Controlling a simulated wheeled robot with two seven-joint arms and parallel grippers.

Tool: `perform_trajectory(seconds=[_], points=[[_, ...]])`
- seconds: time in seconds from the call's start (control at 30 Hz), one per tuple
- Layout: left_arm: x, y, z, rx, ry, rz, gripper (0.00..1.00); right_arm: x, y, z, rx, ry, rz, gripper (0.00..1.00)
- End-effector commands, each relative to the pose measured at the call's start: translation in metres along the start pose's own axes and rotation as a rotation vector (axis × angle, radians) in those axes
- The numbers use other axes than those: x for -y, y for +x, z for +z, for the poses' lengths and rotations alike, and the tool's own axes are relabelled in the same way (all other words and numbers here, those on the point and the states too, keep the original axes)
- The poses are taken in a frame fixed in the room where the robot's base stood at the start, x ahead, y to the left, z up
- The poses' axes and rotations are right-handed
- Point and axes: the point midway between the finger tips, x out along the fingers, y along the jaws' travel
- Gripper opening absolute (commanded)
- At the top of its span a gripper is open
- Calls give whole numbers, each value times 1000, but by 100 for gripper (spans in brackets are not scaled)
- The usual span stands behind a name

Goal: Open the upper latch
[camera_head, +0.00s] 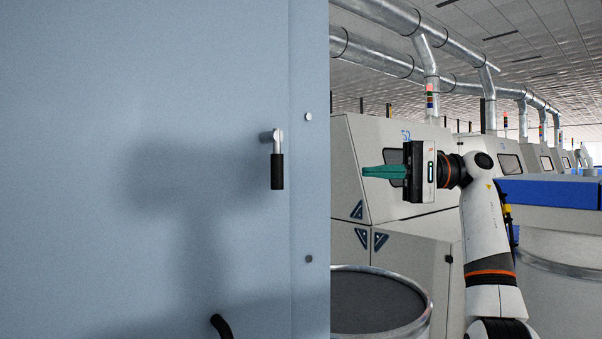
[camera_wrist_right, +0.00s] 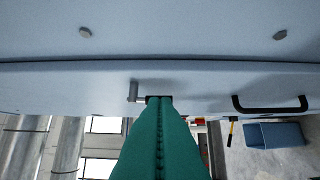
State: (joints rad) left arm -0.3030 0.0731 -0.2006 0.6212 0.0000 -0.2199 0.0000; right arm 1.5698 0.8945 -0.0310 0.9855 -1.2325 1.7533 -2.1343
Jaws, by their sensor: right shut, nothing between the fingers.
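The upper latch (camera_head: 278,165) is a short metal lever with a black grip, mounted on a large pale blue panel. Its grip hangs straight down in the head view. In the wrist view, which is turned sideways, the latch's metal end (camera_wrist_right: 133,91) shows just left of the fingertips, and the fingertips partly cover its black grip. My right gripper (camera_head: 365,171) has green fingers closed together, with nothing between them. In the head view it is right of the panel's edge, at about the latch's height, apart from the latch. The fingers also fill the lower middle of the wrist view (camera_wrist_right: 159,99).
A black bar handle (camera_wrist_right: 270,108) is lower on the panel; its top end shows in the head view (camera_head: 221,325). A round grey can (camera_head: 428,305) stands below my right gripper. Pale machines (camera_head: 440,150) line the background. A blue bin (camera_wrist_right: 275,135) is on the floor.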

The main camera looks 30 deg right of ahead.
Motion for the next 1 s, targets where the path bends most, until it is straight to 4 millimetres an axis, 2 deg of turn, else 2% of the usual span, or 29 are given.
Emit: perform_trajectory(seconds=[0.1, 0.27, 0.43, 0.67, 0.8, 1.0], points=[[13, -1, -4, -5, 2, -16, 100, 0, 4, 0, -3, 1, -1, 0], [3, -2, -3, -5, 5, -4, 100, 0, 23, 0, -5, 0, -2, 0], [-14, -8, 1, 0, 5, 17, 100, 0, 58, 0, -6, 2, -2, 0], [-13, -20, 3, 1, 2, 16, 100, -2, 107, 0, -6, 2, 0, 0], [-7, -22, 4, 2, -1, 8, 100, 0, 118, -16, -3, 1, 0, 0], [-2, -25, 5, 3, -1, 3, 100, 0, 129, -27, -3, 2, 0, 0]])
